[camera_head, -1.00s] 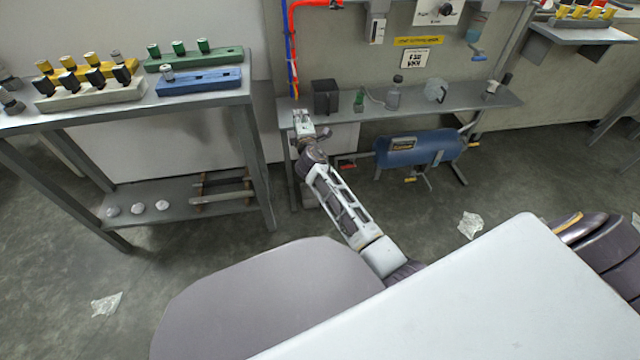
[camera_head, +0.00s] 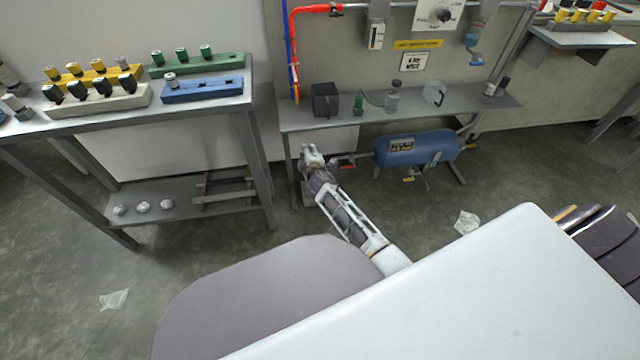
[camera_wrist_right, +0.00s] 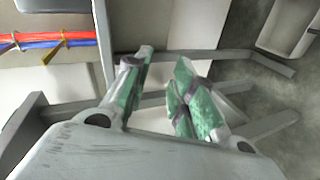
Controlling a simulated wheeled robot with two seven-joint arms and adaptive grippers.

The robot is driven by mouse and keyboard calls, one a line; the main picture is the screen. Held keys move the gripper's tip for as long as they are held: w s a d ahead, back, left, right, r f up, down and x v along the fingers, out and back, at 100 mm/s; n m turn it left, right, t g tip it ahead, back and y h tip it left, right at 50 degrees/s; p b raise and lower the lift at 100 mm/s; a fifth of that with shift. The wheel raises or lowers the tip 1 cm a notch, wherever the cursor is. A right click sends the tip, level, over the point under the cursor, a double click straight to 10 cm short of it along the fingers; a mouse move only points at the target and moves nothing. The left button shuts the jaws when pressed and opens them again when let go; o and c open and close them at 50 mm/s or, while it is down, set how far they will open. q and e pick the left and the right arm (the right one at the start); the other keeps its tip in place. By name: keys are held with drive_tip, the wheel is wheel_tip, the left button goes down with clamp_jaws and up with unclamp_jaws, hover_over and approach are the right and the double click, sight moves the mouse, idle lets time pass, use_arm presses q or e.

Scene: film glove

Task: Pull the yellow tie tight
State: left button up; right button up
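The yellow tie (camera_wrist_right: 55,46) is a thin strip wrapped across a red hose (camera_wrist_right: 85,35) and a blue hose (camera_wrist_right: 85,43) at the upper left of the right wrist view. Its loose ends stick out. My right gripper (camera_head: 312,150) is below the hoses, in front of the bench. In the wrist view its green-padded fingers (camera_wrist_right: 160,78) are apart and empty, right of the tie and not touching it. My left gripper is not in view.
A wall bench (camera_head: 460,100) holds a dark box (camera_head: 325,100) and small bottles. A blue tank (camera_head: 410,149) sits beneath it. A left table (camera_head: 200,115) carries colored blocks. Clear plastic scraps (camera_head: 466,222) lie on the open floor.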

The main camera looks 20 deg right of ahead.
drive_tip(key=s+f+m+g+y+p, duration=0.1)
drive_tip(key=s+f+m+g+p, duration=0.1)
drive_tip(key=s+f, duration=0.6)
wheel_tip(320, 180, down, 3)
drive_tip(key=d+g+p, duration=0.1)
drive_tip(key=p, duration=0.1)
drive_tip(key=shift+s+r+p, duration=0.15)
drive_tip(key=shift+s+p, duration=0.1)
drive_tip(key=shift+p, duration=0.1)
idle(0.5)
